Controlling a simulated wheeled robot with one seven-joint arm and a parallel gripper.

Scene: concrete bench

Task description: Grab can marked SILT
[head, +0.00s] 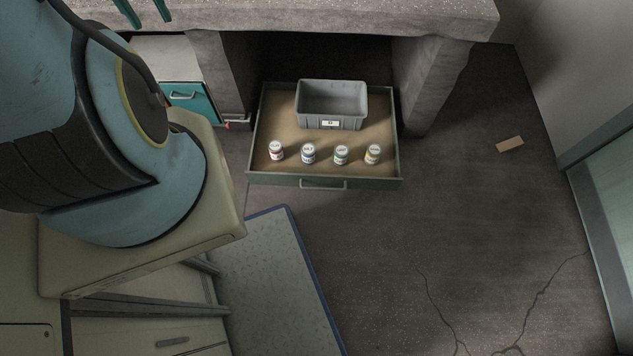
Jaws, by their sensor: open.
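Several small white cans with coloured bands stand upright in a row in an open drawer (325,180). From left to right they are a red-banded can (276,151), a blue-banded can (308,154), a green-banded can (341,155) and an orange-banded can (373,154). Their lettering is too small to read, so I cannot tell which is marked SILT. My gripper (147,11) shows only as two dark teal fingertips at the top left edge. They are apart with nothing between them, far up and left of the cans. The rest of the hand is out of frame.
A grey bin (331,97) with a white label stands behind the cans in the drawer and looks empty. The concrete bench (330,17) overhangs the drawer's back. A teal-fronted drawer unit (184,95) is left. A blue-edged mat (265,270) lies in front. The floor at right is mostly clear.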

